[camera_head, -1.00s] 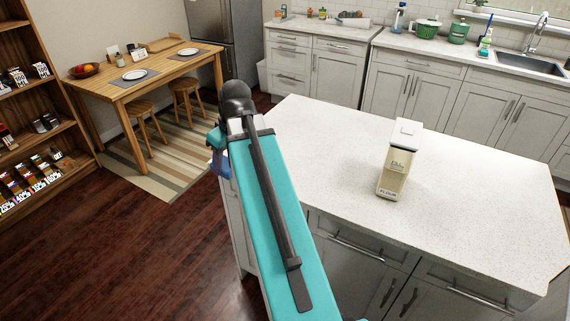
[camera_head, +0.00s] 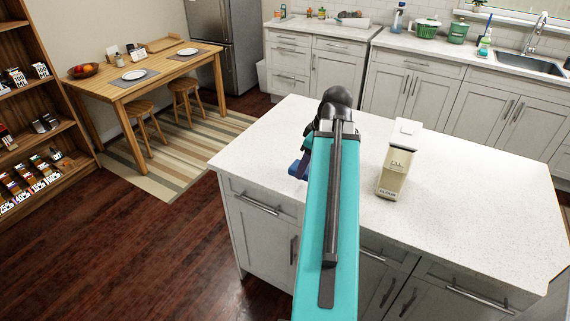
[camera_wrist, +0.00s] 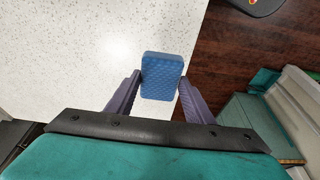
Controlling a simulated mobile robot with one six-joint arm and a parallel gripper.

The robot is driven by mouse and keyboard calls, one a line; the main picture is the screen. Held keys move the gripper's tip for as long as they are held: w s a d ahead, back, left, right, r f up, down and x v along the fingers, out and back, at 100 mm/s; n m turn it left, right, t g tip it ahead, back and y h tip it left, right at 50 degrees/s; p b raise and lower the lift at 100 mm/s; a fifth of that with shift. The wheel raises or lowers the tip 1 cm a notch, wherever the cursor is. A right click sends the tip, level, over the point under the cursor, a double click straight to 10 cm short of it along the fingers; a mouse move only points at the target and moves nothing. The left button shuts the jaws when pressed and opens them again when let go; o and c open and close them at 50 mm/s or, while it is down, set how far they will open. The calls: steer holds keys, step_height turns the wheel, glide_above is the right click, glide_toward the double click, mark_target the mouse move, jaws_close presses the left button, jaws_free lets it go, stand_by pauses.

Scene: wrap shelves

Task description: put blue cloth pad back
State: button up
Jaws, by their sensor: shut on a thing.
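The blue cloth pad (camera_wrist: 162,75) is a quilted blue block held between the two purple fingers of my gripper (camera_wrist: 160,92) in the wrist view. My gripper is shut on it. In the head view the pad (camera_head: 297,168) shows as a small blue patch to the left of my teal arm, over the left part of the white island counter (camera_head: 470,200). My arm hides most of my gripper there. I cannot tell whether the pad touches the counter.
A flour container (camera_head: 397,165) stands on the counter just right of my arm. The counter's right side is clear. A wooden table (camera_head: 120,92) with plates and stools stands at the back left. The sink counter (camera_head: 425,52) runs along the back.

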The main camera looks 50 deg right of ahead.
steer(key=shift+s+d+f, duration=0.1)
steer(key=shift+s+d, duration=0.4)
steer(key=shift+s, duration=0.35)
steer(key=shift+s+d+f, duration=0.1)
steer(key=shift+s+d, duration=0.4)
steer(key=shift+s, duration=0.3)
steer(key=w+d+p, duration=0.1)
steer(key=w, duration=0.4)
steer(key=w+d+f+p, duration=0.1)
steer(key=w+p, duration=0.1)
steer(key=w, duration=0.3)
steer(key=w+d+p, duration=0.1)
steer(key=w, duration=0.4)
steer(key=shift+w+d+f+p, duration=0.1)
steer(key=shift+w+f+p, duration=0.05)
steer(key=shift+w+p, duration=0.25)
steer(key=shift+f, duration=0.1)
steer(key=shift+f+p, duration=0.8)
steer(key=shift+f, duration=0.9)
steer(key=shift+f, duration=0.2)
